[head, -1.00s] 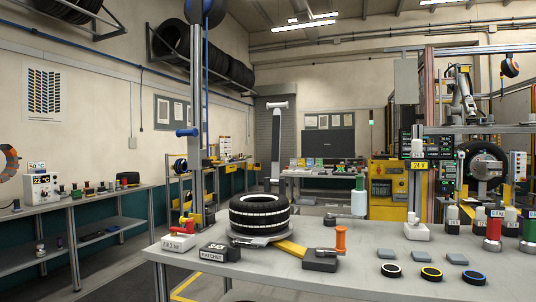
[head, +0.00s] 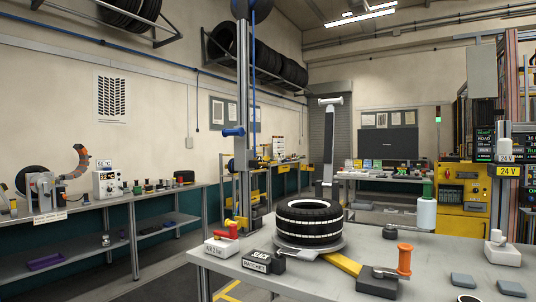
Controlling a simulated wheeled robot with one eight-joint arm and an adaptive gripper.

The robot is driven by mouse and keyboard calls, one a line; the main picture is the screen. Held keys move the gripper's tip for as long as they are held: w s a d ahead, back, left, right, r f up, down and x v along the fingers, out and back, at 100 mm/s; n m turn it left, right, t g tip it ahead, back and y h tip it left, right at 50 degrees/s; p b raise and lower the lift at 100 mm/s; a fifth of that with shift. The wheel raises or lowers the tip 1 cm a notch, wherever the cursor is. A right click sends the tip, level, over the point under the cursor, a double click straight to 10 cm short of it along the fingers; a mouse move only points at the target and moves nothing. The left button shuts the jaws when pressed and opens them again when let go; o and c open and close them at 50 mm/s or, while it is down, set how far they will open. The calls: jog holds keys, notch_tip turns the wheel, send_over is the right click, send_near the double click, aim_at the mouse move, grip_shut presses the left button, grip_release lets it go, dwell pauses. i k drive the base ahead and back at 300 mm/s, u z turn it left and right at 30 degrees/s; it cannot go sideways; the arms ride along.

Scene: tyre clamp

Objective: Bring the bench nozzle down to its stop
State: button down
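No part is clearly recognisable as the bench nozzle. A tall metal column (head: 243,80) with a blue handle (head: 233,132) and a blue hose (head: 254,75) stands at the bench's left end. The handle sticks out leftward, partway up the column. Near the column's foot, a white box labelled as air (head: 220,247) with a red lever (head: 231,229) sits on the bench. A black tyre (head: 309,224) with white bands lies flat on a round plate beside it.
The grey bench (head: 425,255) also carries a black ratchet box (head: 264,262), a yellow bar (head: 342,264), an orange handle (head: 404,259) and a 24 V stand (head: 495,251). A long side bench (head: 90,205) runs along the left wall. Floor shows between the benches.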

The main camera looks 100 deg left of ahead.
aim_at(245, 161)
jog(key=k, duration=1.4)
jog(key=u, duration=2.3)
jog(key=i, duration=0.9)
jog(key=u, duration=0.05)
